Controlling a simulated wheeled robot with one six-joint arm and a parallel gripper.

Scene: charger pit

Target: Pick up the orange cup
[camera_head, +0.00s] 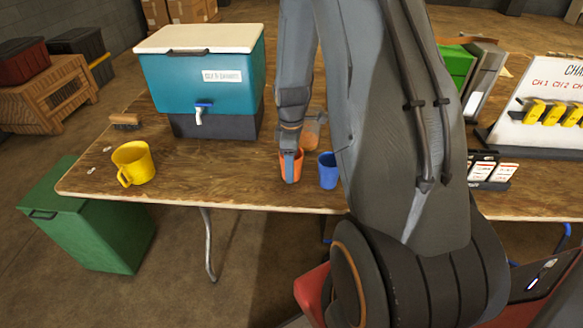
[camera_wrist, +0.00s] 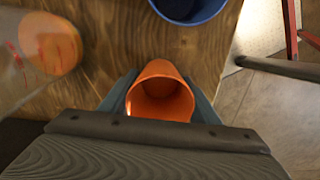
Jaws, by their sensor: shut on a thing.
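Part of the cup is hidden by my gripper. I cannot tell whether its base touches the table.
The blue cup (camera_wrist: 188,5) stands close by. A clear container with orange contents (camera_head: 310,132) is just behind. A yellow mug (camera_head: 133,164) and a teal cooler (camera_head: 205,85) are further left. A card holder (camera_head: 488,170) stands right. Bare table (camera_head: 235,180) lies left of the cup.

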